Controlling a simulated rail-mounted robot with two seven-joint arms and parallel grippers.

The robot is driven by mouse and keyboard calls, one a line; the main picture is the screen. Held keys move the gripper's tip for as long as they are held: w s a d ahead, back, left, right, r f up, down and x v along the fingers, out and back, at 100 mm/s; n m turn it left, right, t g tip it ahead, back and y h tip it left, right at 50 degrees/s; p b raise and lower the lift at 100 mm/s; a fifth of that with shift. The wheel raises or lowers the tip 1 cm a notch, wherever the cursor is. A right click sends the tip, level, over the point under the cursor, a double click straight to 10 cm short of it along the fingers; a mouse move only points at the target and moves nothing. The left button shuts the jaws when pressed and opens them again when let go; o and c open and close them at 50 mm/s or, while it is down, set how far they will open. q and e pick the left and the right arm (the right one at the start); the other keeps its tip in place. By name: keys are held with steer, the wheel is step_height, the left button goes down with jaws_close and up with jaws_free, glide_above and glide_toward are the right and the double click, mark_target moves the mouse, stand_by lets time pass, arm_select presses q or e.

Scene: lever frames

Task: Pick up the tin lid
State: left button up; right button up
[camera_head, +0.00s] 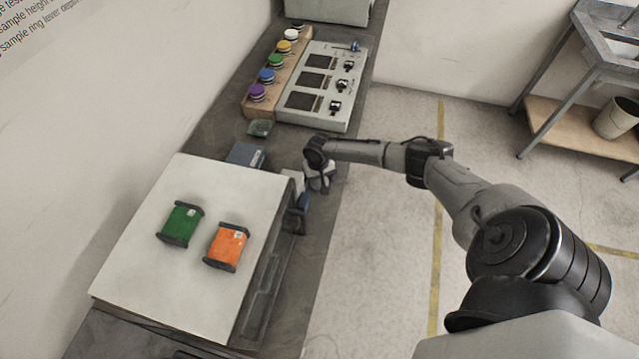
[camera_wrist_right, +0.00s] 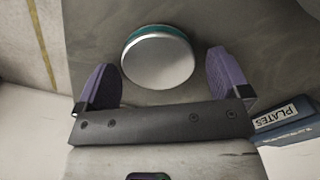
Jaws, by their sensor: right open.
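The tin lid (camera_wrist_right: 158,62) shows in the right wrist view as a round silver disc with a teal edge along its far side. It lies on the dark grey bench surface. My right gripper (camera_wrist_right: 161,66) is open, with its two purple fingers on either side of the disc and a visible gap to each. I cannot tell the height between fingers and disc. In the head view my right gripper (camera_head: 318,182) is low over the bench beside the white-topped unit, and I cannot make out the lid there. My left gripper is not in view.
A blue box labelled PLATES (camera_wrist_right: 285,120) is close beside the right finger. A white-topped unit (camera_head: 150,215) carries a green spool (camera_head: 181,223) and an orange spool (camera_head: 227,246). Behind stand a button strip (camera_head: 268,75) and a switch panel (camera_head: 318,85).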

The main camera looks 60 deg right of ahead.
steer(key=shift+c, duration=0.2)
steer(key=c, duration=0.9)
steer(key=shift+r, duration=0.1)
steer(key=shift+c, duration=0.2)
